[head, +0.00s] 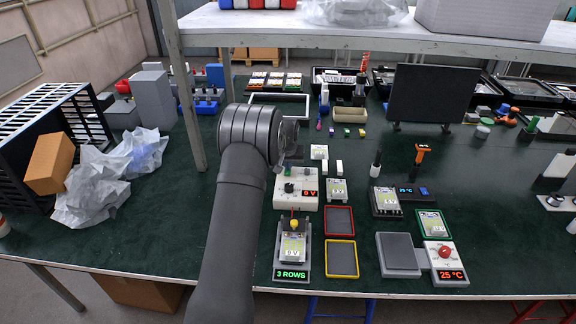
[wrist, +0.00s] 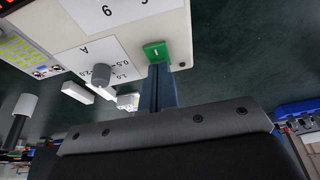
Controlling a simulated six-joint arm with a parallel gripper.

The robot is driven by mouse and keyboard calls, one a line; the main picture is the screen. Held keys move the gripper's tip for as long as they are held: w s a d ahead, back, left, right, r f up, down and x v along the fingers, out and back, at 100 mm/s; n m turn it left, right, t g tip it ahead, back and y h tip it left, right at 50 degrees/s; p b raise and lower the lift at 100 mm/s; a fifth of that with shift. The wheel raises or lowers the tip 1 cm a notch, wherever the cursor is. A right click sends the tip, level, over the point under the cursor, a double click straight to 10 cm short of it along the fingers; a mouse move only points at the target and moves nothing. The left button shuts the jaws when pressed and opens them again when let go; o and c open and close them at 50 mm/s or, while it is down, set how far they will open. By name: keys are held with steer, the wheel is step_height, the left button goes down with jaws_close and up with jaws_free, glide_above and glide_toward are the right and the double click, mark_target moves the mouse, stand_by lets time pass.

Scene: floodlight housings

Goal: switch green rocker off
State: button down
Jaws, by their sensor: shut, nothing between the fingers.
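The green rocker (wrist: 155,51) sits at a corner of a white panel (wrist: 125,30) in the wrist view, with a small white line mark on its face. My gripper (wrist: 161,68) is shut and empty, its blue-grey fingertips right at the rocker's lower edge. I cannot tell whether they press it. In the head view, my gripper (head: 283,166) is mostly hidden by my wrist, above the left rear of a white power unit (head: 309,203) with a red-lit display. The rocker cannot be made out there.
A grey knob (wrist: 102,74) stands on the panel near the rocker. In the head view, a red tray (head: 326,220) and a yellow tray (head: 328,259) lie right of the unit. A shelf (head: 380,40) overhangs the back.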

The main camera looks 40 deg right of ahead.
steer(key=shift+s+a+f, duration=0.15)
steer(key=shift+s+a, duration=0.5)
steer(key=shift+r, duration=0.4)
steer(key=v, duration=1.3)
steer(key=shift+w+d+r, duration=0.2)
steer(key=shift+r, duration=0.05)
